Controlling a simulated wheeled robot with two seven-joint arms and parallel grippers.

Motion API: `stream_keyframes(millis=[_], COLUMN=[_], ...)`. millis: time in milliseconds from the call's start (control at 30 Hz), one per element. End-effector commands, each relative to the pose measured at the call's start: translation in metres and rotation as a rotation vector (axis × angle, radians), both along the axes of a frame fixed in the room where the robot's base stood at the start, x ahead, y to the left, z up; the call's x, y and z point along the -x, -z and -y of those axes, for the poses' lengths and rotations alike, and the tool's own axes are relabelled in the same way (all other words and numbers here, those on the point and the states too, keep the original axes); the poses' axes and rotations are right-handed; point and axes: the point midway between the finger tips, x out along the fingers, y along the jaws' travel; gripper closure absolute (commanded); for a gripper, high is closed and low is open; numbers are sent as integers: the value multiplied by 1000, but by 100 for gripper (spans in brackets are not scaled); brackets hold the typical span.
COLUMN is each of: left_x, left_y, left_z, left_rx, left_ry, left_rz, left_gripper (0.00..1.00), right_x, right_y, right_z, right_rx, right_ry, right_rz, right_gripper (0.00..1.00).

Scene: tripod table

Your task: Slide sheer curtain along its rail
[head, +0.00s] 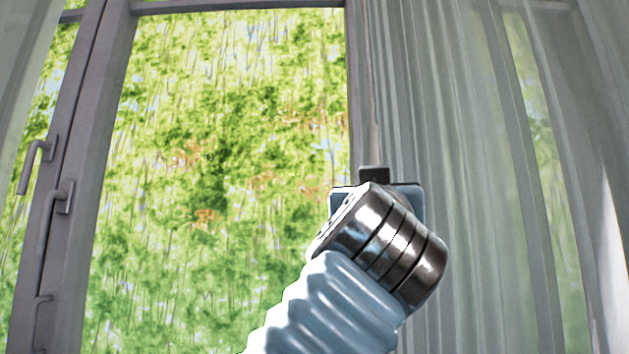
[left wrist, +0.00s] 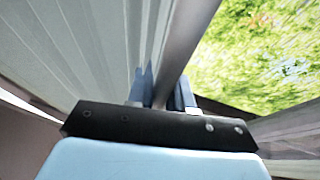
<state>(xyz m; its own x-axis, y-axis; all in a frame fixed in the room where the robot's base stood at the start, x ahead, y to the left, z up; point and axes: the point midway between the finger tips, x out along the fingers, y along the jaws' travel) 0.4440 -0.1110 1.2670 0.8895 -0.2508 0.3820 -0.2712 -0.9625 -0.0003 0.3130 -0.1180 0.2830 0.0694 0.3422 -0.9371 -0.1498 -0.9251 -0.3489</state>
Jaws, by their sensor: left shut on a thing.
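The sheer curtain (head: 440,120) hangs in pale grey-green folds at the right of the head view, and it also fills the left of the left wrist view (left wrist: 75,50). A thin draw rod (head: 373,140) hangs along its left edge. My left gripper (head: 376,175) is raised at this edge, mostly hidden behind my wrist. The rail and the top of the curtain are out of view. My right gripper is not in view.
A large window with green foliage outside (head: 220,150) lies left of the curtain. Its grey frame (head: 85,180) has handles (head: 58,205) that stick out at the left. Another sheer curtain (head: 20,60) hangs at the far left. The space before the glass looks clear.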

Motion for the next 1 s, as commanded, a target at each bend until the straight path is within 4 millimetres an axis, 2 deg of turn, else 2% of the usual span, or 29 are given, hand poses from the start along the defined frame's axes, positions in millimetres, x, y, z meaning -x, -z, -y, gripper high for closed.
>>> stream_keyframes(millis=[33,100,300,767,800,933,1000], left_x=[1,2,4,4,4,4,4], left_y=[-4,-3,-2,-1,-1,-1,-1], left_z=[13,25,47,53,53,53,53], left_rx=[-3,-2,0,1,1,1,0], left_ry=[2,2,1,0,0,0,0], left_rz=[1,1,0,2,2,2,1], left_gripper=[100,100,100,100,78,59,59], right_x=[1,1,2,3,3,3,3], right_y=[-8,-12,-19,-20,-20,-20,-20], right_z=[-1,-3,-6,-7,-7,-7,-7], right_rx=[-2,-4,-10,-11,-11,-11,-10], right_ry=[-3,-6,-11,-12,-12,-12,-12], right_rz=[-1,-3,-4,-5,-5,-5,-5], right_gripper=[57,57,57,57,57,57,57])
